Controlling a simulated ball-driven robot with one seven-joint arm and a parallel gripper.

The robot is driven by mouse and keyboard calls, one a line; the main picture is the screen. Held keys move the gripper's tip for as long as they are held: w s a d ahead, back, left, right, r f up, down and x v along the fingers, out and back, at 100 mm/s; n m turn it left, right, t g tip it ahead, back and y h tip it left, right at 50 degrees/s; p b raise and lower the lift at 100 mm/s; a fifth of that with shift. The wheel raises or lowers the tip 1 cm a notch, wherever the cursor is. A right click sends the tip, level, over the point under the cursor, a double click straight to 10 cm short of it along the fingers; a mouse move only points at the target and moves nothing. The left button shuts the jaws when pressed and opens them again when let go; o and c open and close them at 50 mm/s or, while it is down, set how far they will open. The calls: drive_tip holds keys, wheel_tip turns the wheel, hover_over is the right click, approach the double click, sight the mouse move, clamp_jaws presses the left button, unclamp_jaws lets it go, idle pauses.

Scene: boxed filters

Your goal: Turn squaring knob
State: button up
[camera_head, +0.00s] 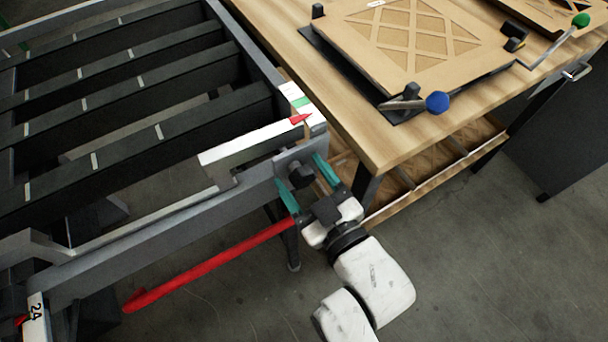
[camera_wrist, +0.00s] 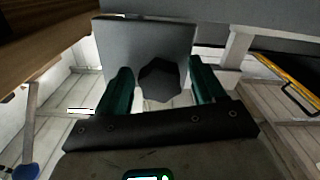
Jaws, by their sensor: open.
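The squaring knob (camera_head: 301,175) is a dark, faceted knob on a grey plate (camera_head: 287,157) at the near right corner of the grey rack frame. My gripper (camera_head: 307,183) has teal fingers and is open, with one finger on each side of the knob. In the wrist view the dark knob (camera_wrist: 159,80) stands between the two teal fingers of my gripper (camera_wrist: 161,85), with a visible gap on the right; contact on the left is unclear. The plate (camera_wrist: 140,40) fills the space behind it. A red pointer (camera_head: 299,119) sits above, beside a green mark on a white strip (camera_head: 301,103).
A wooden table (camera_head: 360,130) stands right of the rack, its corner close to my gripper. It bears a boxed filter (camera_head: 405,45) in a fixture with a blue-knobbed lever (camera_head: 437,102). A red bar (camera_head: 210,265) runs below the frame. Floor at the lower right is clear.

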drive_tip(key=shift+c, duration=0.4)
drive_tip(key=c, duration=0.9)
drive_tip(key=shift+m, duration=0.3)
drive_tip(key=m+p, duration=0.2)
drive_tip(key=m, duration=0.2)
drive_tip(key=shift+r+m, duration=0.15)
drive_tip(key=shift+m, duration=0.15)
drive_tip(key=m+p, duration=0.2)
drive_tip(key=m, duration=0.3)
drive_tip(key=shift+p, duration=0.35)
drive_tip(key=m+p, duration=0.2)
drive_tip(key=m, duration=0.3)
drive_tip(key=shift+m, duration=0.4)
drive_tip(key=m+p, duration=0.2)
drive_tip(key=m, duration=0.2)
drive_tip(key=shift+m, duration=0.3)
